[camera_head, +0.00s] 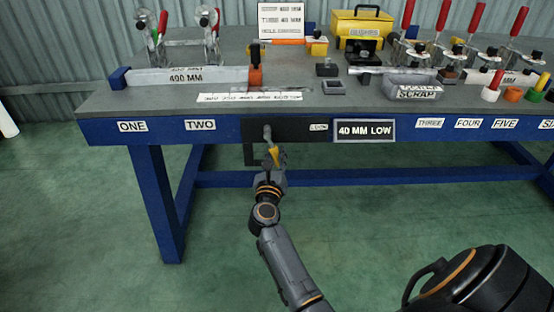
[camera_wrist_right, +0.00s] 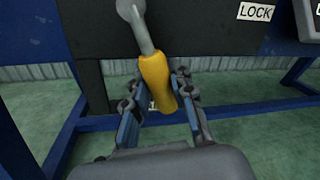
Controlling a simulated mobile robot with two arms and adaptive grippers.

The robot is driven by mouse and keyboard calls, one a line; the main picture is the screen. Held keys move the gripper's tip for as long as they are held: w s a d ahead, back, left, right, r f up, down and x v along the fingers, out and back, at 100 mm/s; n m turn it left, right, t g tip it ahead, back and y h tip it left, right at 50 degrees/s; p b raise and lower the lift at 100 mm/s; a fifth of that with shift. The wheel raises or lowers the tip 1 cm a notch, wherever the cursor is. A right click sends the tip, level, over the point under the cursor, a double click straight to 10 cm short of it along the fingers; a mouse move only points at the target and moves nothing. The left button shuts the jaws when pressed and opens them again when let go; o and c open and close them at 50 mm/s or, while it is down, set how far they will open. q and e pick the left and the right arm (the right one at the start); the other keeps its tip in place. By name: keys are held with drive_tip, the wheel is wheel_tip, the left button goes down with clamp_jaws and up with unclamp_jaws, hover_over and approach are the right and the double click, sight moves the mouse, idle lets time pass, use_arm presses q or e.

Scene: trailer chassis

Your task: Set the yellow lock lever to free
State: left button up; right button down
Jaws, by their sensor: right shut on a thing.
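The yellow lock lever (camera_head: 274,152) hangs from a grey pivot on a black panel (camera_head: 290,130) at the table's front edge. In the right wrist view its yellow handle (camera_wrist_right: 157,76) points down, tilted slightly to the right, below a grey metal shaft. My right gripper (camera_head: 273,162) is at the handle from below. In the wrist view its fingers (camera_wrist_right: 157,98) are on both sides of the handle, shut on it. A LOCK label (camera_head: 318,127) is right of the pivot. A small white label behind the handle is mostly hidden. My left gripper is not in view.
A 40 MM LOW sign (camera_head: 365,131) is right of the panel. The blue table (camera_head: 100,131) has a leg (camera_head: 158,200) left of my arm and a low crossbar (camera_head: 400,175) behind it. Clamps, a scrap tray (camera_head: 412,86) and a yellow box (camera_head: 362,25) stand on top.

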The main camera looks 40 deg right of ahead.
drive_tip(key=shift+w+a+f+m+b, duration=0.2)
drive_tip(key=shift+a+m, duration=0.1)
drive_tip(key=shift+m, duration=0.15)
drive_tip(key=shift+w+a+f+m+b, duration=0.15)
drive_tip(key=shift+a+m, duration=0.1)
drive_tip(key=shift+m, duration=0.2)
drive_tip(key=shift+r, duration=0.15)
drive_tip(key=c, duration=1.1)
unclamp_jaws()
drive_tip(key=shift+c, duration=0.2)
drive_tip(key=shift+o, duration=0.2)
drive_tip(key=shift+r, duration=0.1)
